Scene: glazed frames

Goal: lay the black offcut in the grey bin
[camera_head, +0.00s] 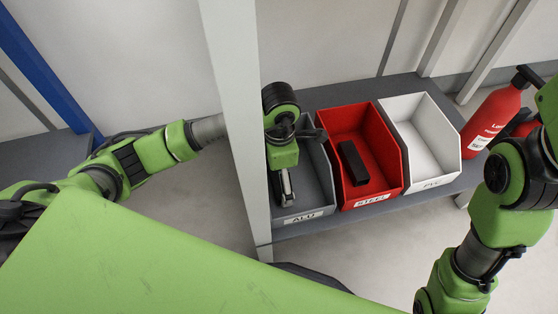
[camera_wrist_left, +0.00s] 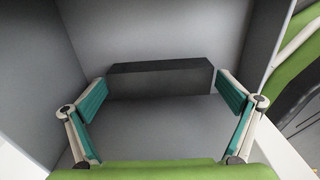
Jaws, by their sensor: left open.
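The grey bin (camera_head: 308,206), labelled ALU, stands on the shelf at the left of the row. My left gripper (camera_head: 287,190) reaches down into it. In the left wrist view, a black offcut (camera_wrist_left: 160,80) lies flat on the grey bin's floor (camera_wrist_left: 160,130). My open left gripper (camera_wrist_left: 161,84) has one finger near each end of this block and is not closed on it. In the head view the arm and gripper hide this block. Another black block (camera_head: 353,163) lies in the red bin (camera_head: 385,189). My right gripper is outside both views.
A white bin (camera_head: 425,135), labelled PVC, stands right of the red STEEL bin. A pale upright post (camera_head: 236,120) stands close to the left of the grey bin, in front of part of my left arm.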

